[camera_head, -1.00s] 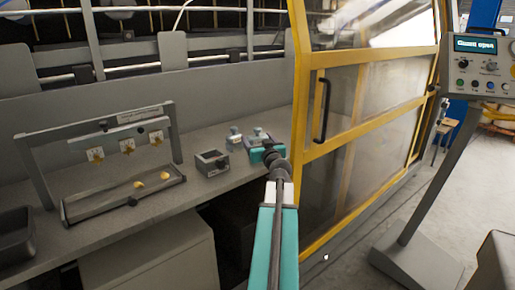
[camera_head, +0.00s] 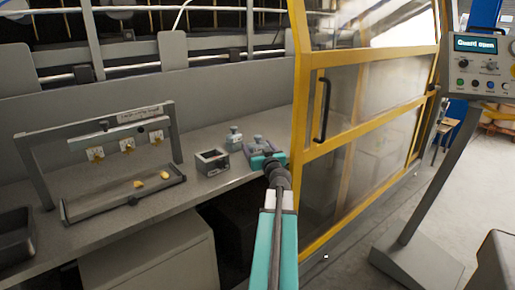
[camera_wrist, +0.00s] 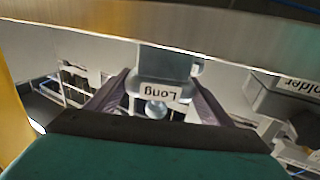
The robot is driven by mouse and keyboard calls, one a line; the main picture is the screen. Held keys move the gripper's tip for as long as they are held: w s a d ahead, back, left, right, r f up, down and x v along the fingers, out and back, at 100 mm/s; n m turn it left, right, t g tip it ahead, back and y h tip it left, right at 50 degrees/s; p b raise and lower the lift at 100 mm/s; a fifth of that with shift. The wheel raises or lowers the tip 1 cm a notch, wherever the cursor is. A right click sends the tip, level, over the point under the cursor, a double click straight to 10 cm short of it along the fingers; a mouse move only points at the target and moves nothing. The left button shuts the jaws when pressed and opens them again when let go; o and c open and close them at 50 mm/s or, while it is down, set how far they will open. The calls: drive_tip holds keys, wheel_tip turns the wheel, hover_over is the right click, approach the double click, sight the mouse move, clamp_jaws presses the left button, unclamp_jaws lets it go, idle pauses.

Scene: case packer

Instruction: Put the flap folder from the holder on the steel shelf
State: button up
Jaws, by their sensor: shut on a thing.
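My gripper (camera_head: 266,161) is over the right end of the grey bench, beside the yellow-framed guard. In the wrist view, my gripper (camera_wrist: 160,80) has its two dark fingers on either side of a grey block with a white label reading "Long", upside down. I take this block to be the flap folder (camera_wrist: 165,62); a round knob sits below its label. In the head view a grey block, likely the flap folder (camera_head: 257,145), shows just beyond the gripper. A grey part labelled "holder" (camera_wrist: 285,97) is at the right of the wrist view. I cannot tell which surface is the steel shelf.
A small open box (camera_head: 212,162) and a grey knobbed piece (camera_head: 234,139) stand left of the gripper. Further left are a rack (camera_head: 95,133) with yellow tags and a shallow tray (camera_head: 125,199) with yellow bits. The guard (camera_head: 325,145) stands close on the right. Its panel reads "Guard open".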

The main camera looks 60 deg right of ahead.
sight(259, 149)
drive_tip(key=shift+f, duration=0.1)
drive_tip(key=o, duration=1.4)
drive_tip(key=shift+r, duration=0.2)
drive_tip(key=shift+s+a+f, duration=0.1)
drive_tip(key=shift+s+a, duration=0.1)
drive_tip(key=shift+a, duration=0.05)
drive_tip(key=b+v, duration=0.1)
drive_tip(key=v, duration=0.4)
drive_tip(key=shift+s+a, duration=0.2)
drive_tip(key=shift+s, duration=0.05)
drive_tip(key=shift+f+b, duration=0.1)
drive_tip(key=shift+b, duration=0.75)
drive_tip(key=b, duration=0.3)
drive_tip(key=shift+s+a, duration=0.25)
drive_tip(key=b+v, duration=0.2)
drive_tip(key=b, duration=0.5)
